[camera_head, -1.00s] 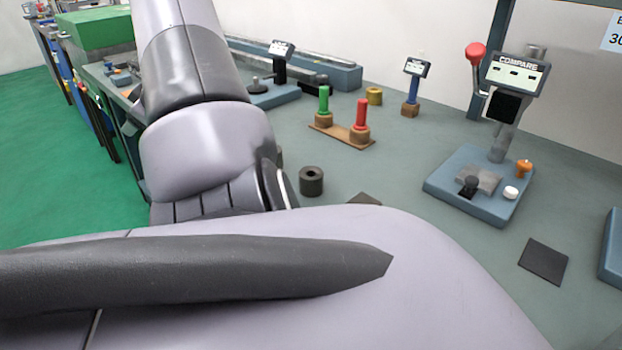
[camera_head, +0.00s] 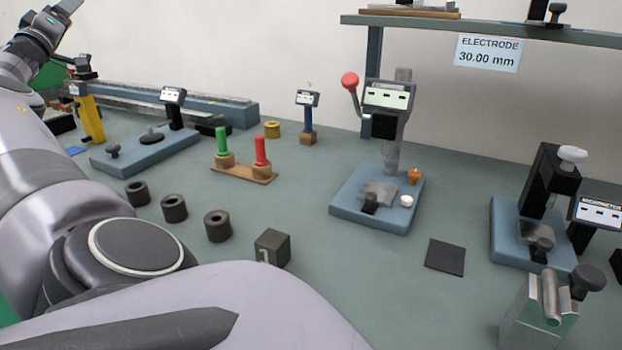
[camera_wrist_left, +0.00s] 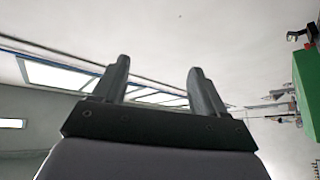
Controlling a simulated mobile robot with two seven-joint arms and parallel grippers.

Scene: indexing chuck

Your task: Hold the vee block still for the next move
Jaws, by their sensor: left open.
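What looks like the vee block (camera_head: 535,318) is a grey metal block at the bottom right of the head view, partly cut by the lower part of the picture. A pale metal rod (camera_head: 550,298) and a dark knob (camera_head: 586,278) are on its top. My left gripper (camera_wrist_left: 155,78) is open and empty in the left wrist view, its two fingers apart against the ceiling. In the head view my left arm rises at the far left, well away from the block. My right gripper is not in view.
A blue-based gauge stand (camera_head: 515,238) is just behind the block. A dark square pad (camera_head: 445,257), a COMPARE stand (camera_head: 345,205), a dark cube marked 1 (camera_head: 272,248) and several dark rings (camera_head: 217,226) spread leftward. Bare bench lies between the pad and cube.

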